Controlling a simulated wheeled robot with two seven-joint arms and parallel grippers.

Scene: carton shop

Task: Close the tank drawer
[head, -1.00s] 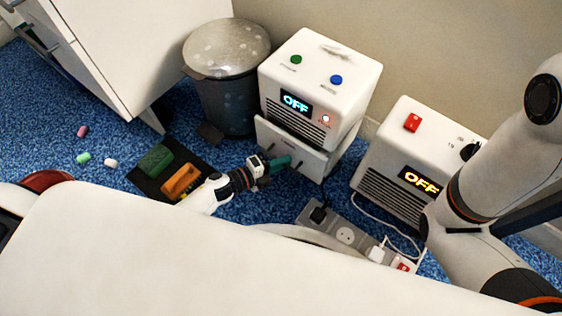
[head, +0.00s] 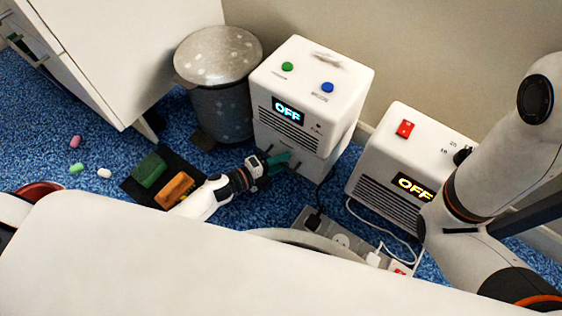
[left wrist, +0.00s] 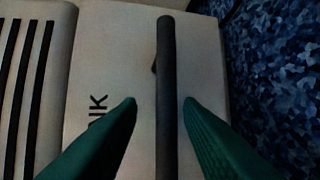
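The tank drawer (head: 309,171) is the lower front of the white dehumidifier-like unit (head: 336,94), whose display reads OFF. Its front looks flush, or nearly so, with the casing. My left gripper (head: 285,160) is at the drawer front. In the left wrist view, the drawer front (left wrist: 122,55) fills the middle, with part of its lettering showing. The dark handle bar (left wrist: 166,70) runs between the two green fingers, with a gap on each side, so the gripper is open around it. My right arm shows at the right, but its gripper is out of view.
A second white unit (head: 378,150) with a red switch stands to the right. A power strip (head: 341,242) and cables lie in front of it. A speckled bin (head: 221,100) stands left. A dark mat (head: 133,186) holds green and orange blocks.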

